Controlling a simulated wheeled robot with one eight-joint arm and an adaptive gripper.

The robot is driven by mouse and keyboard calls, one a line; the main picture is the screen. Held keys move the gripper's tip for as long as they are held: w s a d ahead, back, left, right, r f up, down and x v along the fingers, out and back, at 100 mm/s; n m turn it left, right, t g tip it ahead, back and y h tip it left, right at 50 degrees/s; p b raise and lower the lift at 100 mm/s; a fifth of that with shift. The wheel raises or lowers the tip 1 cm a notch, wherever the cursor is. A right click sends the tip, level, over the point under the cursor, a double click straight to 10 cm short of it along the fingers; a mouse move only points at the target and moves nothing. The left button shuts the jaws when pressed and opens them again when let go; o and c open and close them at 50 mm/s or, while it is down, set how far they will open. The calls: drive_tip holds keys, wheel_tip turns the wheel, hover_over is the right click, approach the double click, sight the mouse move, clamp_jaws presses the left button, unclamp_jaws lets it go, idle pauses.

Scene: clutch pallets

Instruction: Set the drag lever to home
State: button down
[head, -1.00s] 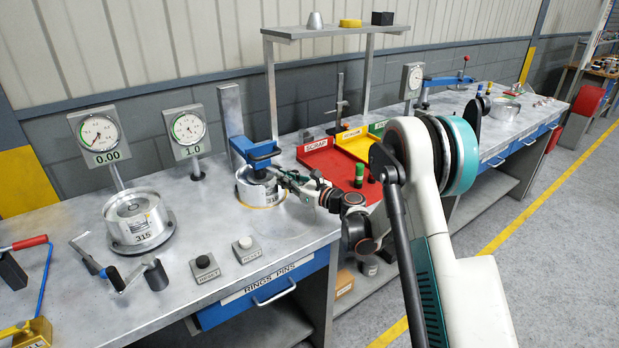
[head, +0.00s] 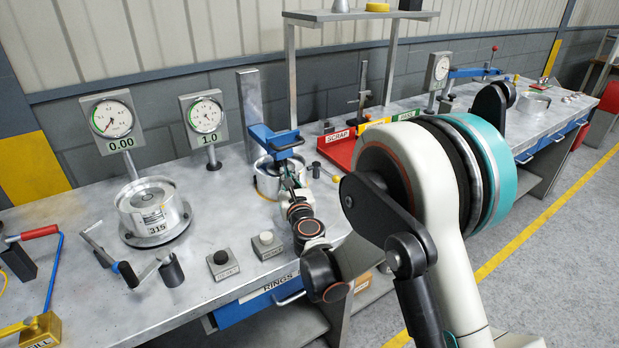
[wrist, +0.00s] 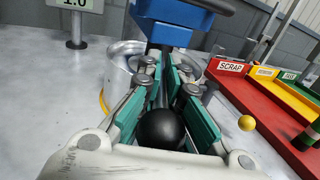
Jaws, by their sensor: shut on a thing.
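The drag lever appears to be the lever with the black ball knob (wrist: 162,128) at the fixture with the blue head (head: 276,140). In the wrist view the knob sits between my gripper's (wrist: 172,85) two green-padded fingers, close to the palm. The fingers are shut on the lever there, just in front of the blue head (wrist: 175,22). In the head view my gripper (head: 287,176) is at the front of the metal cup (head: 266,183) under the blue head, and the knob is hidden.
The red scrap tray (head: 340,152) lies to the right of the fixture. A yellow ball (wrist: 246,122) is close to my right finger. A dial reading 1.0 (head: 205,115) stands behind left. Two reset buttons (head: 266,244) are at the front. A 315 cup (head: 153,210) stands further left.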

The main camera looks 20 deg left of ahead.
drive_tip(key=shift+s+a+m+t+h, duration=0.3)
drive_tip(key=shift+a+m+t+h, duration=0.15)
drive_tip(key=shift+a+m+h, duration=0.4)
drive_tip(key=shift+s+a+m+t+h, duration=0.3)
drive_tip(key=shift+a+m+t+h, duration=0.2)
drive_tip(key=shift+h, duration=0.65)
drive_tip(key=shift+b, duration=0.3)
drive_tip(key=c, duration=1.7)
unclamp_jaws()
drive_tip(key=shift+a, duration=0.1)
drive_tip(key=v, duration=1.2)
drive_tip(key=shift+r, duration=0.1)
